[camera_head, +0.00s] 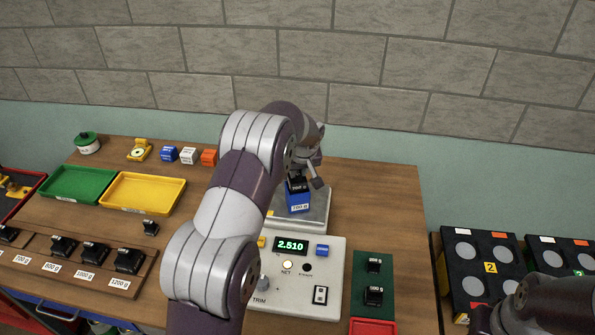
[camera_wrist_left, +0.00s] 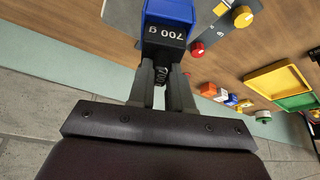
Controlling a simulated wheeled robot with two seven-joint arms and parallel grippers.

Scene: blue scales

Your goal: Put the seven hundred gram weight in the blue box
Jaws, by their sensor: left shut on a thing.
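My left gripper (camera_head: 307,180) is above the scale pan (camera_head: 318,212). It is shut on a black weight (camera_head: 297,186). In the left wrist view, the weight (camera_wrist_left: 165,36) reads "700 g" and its upper part lies between the fingers (camera_wrist_left: 165,75). A blue box (camera_head: 298,205) with a white label stands on the pan directly under the weight. The box (camera_wrist_left: 170,10) is right against the weight in the wrist view. I cannot tell how deep the weight sits in it. Part of my right arm (camera_head: 545,305) shows at lower right; its fingers are not clear.
The scale's panel (camera_head: 300,276) reads 2.510. A rack (camera_head: 75,265) with black weights is at front left; a small weight (camera_head: 150,227) stands behind it. Green (camera_head: 78,184) and yellow (camera_head: 143,192) trays are behind. Orange (camera_head: 209,157), white and blue boxes stand at the back.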

